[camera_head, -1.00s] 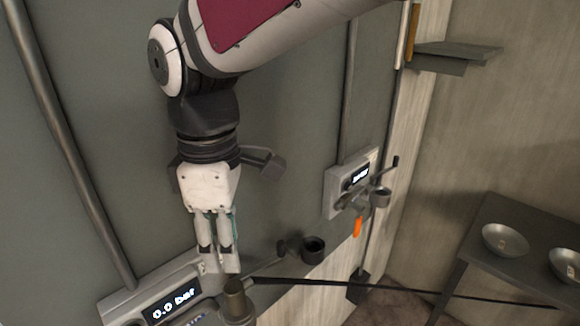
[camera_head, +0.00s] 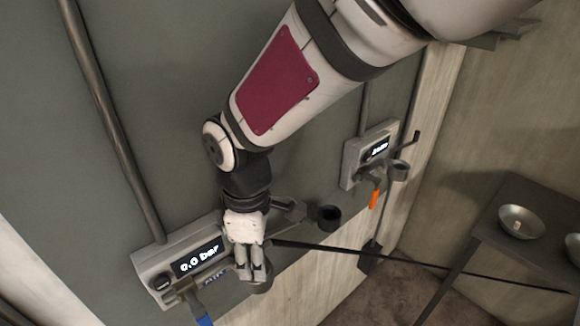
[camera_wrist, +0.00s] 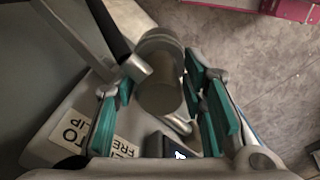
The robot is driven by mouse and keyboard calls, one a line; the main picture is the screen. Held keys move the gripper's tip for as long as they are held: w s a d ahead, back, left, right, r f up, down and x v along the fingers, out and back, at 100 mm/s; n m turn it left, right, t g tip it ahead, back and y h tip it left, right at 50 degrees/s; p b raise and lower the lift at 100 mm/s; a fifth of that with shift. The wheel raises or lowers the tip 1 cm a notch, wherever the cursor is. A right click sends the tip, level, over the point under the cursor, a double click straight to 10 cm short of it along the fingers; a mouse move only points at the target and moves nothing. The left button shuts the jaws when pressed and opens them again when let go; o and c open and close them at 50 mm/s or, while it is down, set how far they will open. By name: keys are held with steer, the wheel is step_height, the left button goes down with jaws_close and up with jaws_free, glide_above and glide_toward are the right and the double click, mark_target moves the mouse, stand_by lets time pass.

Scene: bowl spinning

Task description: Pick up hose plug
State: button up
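The hose plug looks to be the dull olive-grey cylinder (camera_wrist: 160,92) in the middle of the wrist view, capped by a grey round part. My gripper (camera_wrist: 160,110) is open, with its teal-padded fingers on both sides of this cylinder. The right-hand pads are close to its side; a gap shows on the left. I cannot tell whether any pad touches it. In the head view my gripper (camera_head: 254,270) points down beside the lower gauge panel. The cylinder is mostly hidden there behind my fingers.
The gauge panel (camera_head: 165,262) reads 0.0 bar, with a blue handle (camera_head: 203,318) below. An empty dark ring holder (camera_head: 328,215) is to the right. Another panel (camera_head: 352,160) has an orange handle (camera_head: 374,198). A dark hose runs right, towards a table with bowls (camera_head: 520,222).

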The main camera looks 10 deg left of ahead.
steer(key=shift+c, duration=0.6)
jaws_close()
steer(key=shift+r+p, duration=0.3)
steer(key=shift+r, duration=0.15)
step_height(320, 180, up, 3)
steer(key=shift+s+r+p, duration=0.1)
steer(key=shift+s+p, duration=0.05)
steer(key=shift+p, duration=0.85)
steer(key=s+d+r+p, duration=0.2)
steer(key=s+d+p, duration=0.1)
steer(key=s, duration=0.4)
steer(key=s+d+r+p, duration=0.3)
steer(key=s+p, duration=0.2)
steer(key=s, duration=0.2)
steer(key=shift+s+r, duration=0.15)
steer(key=shift+s, duration=0.1)
